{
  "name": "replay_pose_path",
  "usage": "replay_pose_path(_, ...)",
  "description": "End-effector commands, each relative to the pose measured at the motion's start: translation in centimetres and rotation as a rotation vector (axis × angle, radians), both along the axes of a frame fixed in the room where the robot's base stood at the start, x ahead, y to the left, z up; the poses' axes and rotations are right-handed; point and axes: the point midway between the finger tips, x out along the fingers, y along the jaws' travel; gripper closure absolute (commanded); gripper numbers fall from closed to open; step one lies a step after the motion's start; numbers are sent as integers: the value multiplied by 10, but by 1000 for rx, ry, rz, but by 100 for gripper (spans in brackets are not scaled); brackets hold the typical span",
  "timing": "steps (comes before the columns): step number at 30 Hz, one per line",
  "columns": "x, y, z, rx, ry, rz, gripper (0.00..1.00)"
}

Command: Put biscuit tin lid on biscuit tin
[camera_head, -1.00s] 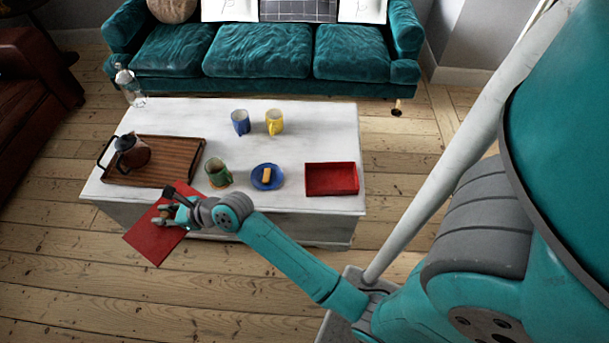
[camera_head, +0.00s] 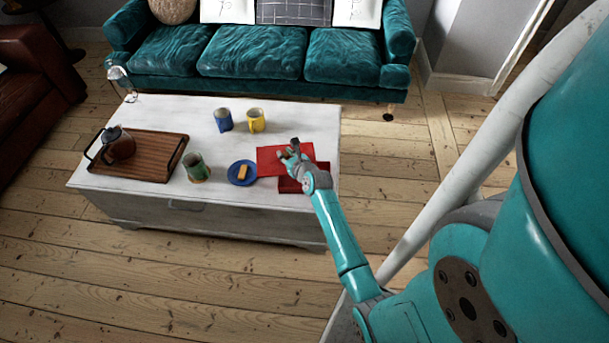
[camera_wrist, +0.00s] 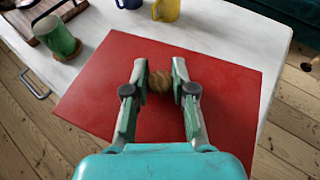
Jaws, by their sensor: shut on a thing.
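The biscuit tin lid (camera_head: 269,158) is a flat red panel with a round brown knob (camera_wrist: 160,82). My gripper (camera_head: 291,154) is shut on the knob and holds the lid over the right end of the white table. The lid also fills the middle of the wrist view (camera_wrist: 225,90). The biscuit tin (camera_head: 289,185) is a red open box on the table. It shows partly below and right of the lid in the head view, with the rest behind the lid and my arm. The tin is hidden in the wrist view. I cannot tell whether lid and tin touch.
A blue plate (camera_head: 242,173) with a biscuit stands just left of the tin. A green mug (camera_head: 197,167), a blue mug (camera_head: 223,120) and a yellow mug (camera_head: 256,121) stand nearby. A wooden tray (camera_head: 150,160) with a pot is at the table's left (camera_head: 215,198).

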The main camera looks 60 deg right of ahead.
Motion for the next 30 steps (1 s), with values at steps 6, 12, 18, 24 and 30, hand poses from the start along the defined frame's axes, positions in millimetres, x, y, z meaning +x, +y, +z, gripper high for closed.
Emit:
replay_pose_path(6, -39, -47, -17, -5, -1, -119, 100)
replay_pose_path(12, -47, -55, -37, -4, 1, -140, 100)
replay_pose_path(18, -47, -55, -72, -4, 0, -141, 100)
replay_pose_path(24, -46, -55, -82, -7, -2, -138, 100)
replay_pose_path(30, -47, -54, -97, -4, 1, -139, 100)
